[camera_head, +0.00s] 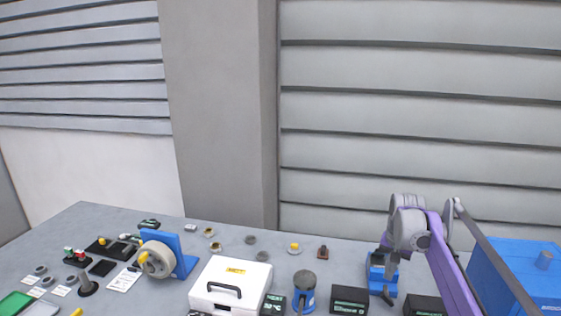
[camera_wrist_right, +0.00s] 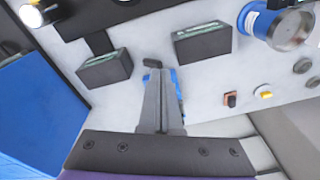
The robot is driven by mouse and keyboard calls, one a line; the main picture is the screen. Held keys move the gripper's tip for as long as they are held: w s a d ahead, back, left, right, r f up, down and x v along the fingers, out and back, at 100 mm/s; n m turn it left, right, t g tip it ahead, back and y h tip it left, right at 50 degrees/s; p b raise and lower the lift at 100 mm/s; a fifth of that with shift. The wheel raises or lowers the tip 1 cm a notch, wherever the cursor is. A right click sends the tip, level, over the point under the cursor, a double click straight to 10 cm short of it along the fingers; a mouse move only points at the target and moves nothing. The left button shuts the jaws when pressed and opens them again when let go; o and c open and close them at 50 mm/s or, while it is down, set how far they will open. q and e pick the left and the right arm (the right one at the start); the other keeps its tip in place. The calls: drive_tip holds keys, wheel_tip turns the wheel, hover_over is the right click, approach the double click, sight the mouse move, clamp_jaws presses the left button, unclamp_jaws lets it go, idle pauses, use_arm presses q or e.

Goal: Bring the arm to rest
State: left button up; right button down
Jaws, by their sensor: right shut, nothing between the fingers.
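My right gripper (camera_head: 383,252) is at the end of the purple arm that comes in from the right, above the back right of the grey table. In the right wrist view its two grey fingers (camera_wrist_right: 160,85) are together with nothing held between them. A blue stand (camera_head: 379,276) with dark parts is below the gripper. It also shows partly behind the fingers in the right wrist view (camera_wrist_right: 178,84). I cannot tell whether the fingers touch it. My left gripper is not in view.
A large blue box (camera_head: 525,262) stands at the right. Black boxes (camera_head: 349,299), a blue cylinder (camera_head: 304,292) and a white case (camera_head: 230,283) stand along the table's front. A blue stand with a grey wheel (camera_head: 157,260) and several small parts are further left. A shuttered wall is behind.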

drive_tip(key=s+a+r+n+t, duration=0.1)
drive_tip(key=s+a+n, duration=0.1)
drive_tip(key=s+a, duration=0.35)
drive_tip(key=s+a+n+t, duration=0.1)
drive_tip(key=s+a, duration=0.2)
drive_tip(key=s, duration=0.6)
drive_tip(key=s+a+f+n+t, duration=0.1)
drive_tip(key=s+a+f+n, duration=0.1)
drive_tip(key=s+f, duration=0.3)
drive_tip(key=s+a+f+n+t, duration=0.2)
drive_tip(key=s+f, duration=0.3)
drive_tip(key=s, duration=0.6)
drive_tip(key=shift+s+a, duration=0.4)
drive_tip(key=shift+a, duration=0.35)
